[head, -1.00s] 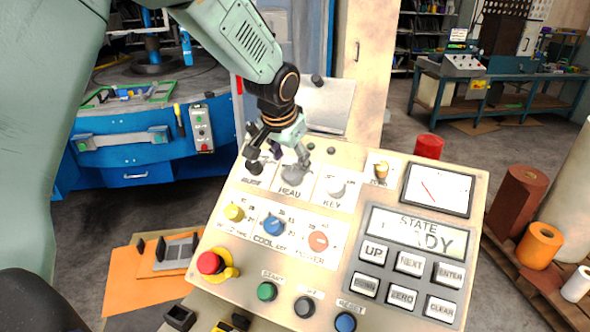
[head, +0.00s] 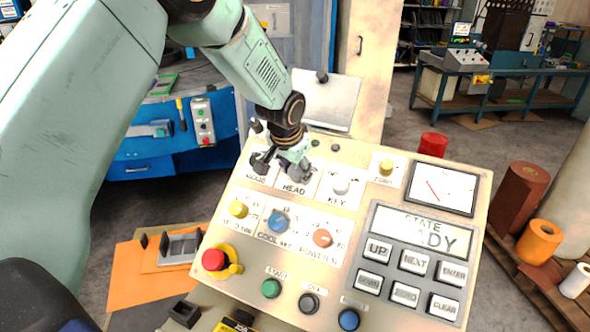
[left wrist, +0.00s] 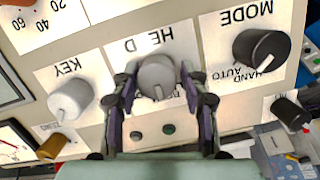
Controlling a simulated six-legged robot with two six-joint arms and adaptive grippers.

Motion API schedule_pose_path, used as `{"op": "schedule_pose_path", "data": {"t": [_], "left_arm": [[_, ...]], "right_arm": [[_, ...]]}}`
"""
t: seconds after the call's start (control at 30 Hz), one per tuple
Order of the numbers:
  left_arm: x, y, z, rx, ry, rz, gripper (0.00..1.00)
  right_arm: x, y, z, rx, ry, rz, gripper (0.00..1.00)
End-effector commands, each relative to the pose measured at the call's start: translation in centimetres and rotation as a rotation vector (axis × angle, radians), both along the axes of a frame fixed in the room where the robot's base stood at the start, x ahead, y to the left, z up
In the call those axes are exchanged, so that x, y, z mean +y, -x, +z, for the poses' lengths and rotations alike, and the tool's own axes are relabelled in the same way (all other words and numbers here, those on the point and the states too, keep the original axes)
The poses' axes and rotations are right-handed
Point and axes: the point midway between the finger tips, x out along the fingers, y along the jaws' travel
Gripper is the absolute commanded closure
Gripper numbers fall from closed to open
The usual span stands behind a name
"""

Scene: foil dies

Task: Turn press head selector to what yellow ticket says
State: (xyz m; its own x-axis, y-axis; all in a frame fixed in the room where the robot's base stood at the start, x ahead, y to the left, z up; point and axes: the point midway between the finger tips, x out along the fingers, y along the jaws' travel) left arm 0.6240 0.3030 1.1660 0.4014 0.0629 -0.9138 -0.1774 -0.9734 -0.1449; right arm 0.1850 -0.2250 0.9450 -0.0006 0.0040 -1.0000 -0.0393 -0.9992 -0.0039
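The press head selector is a grey knob under the label HEAD (left wrist: 157,76) on the sloping cream control panel (head: 215,262). In the head view the knob (head: 300,172) is partly behind my left gripper (head: 281,166). In the left wrist view my left gripper (left wrist: 158,84) is open, one dark finger on each side of the knob, with narrow gaps that look clear of it. Most position marks around the knob are hidden, and its pointing direction is unclear. My right gripper is not in view.
The KEY knob (left wrist: 70,98) and the black MODE knob (left wrist: 262,50) flank the selector closely. Below are yellow, blue and orange knobs, and a red emergency button (head: 213,260). A blank-looking grey sheet (head: 327,100) stands behind the panel. The display (head: 422,231) partly reads STATE.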

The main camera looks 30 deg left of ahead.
Motion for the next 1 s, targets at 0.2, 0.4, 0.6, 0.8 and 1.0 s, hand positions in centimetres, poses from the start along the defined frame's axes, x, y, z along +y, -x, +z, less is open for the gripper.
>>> {"op": "schedule_pose_path", "data": {"t": [0.2,0.4,0.6,0.8,1.0], "left_arm": [[-0.01,0.0,0.0,0.0,0.0,0.0,0.77],[-0.02,0.06,0.0,0.002,0.0,0.0,0.94],[0.01,0.1,0.0,0.003,0.005,0.009,0.95],[0.05,0.13,-0.02,0.003,0.046,0.066,0.95],[0.14,0.15,-0.04,0.001,0.129,0.184,0.95]], "right_arm": [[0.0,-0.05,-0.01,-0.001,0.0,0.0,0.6],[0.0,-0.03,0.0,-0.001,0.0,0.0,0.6],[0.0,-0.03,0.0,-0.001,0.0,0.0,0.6],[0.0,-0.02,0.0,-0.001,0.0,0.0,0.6],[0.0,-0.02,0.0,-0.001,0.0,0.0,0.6]]}}
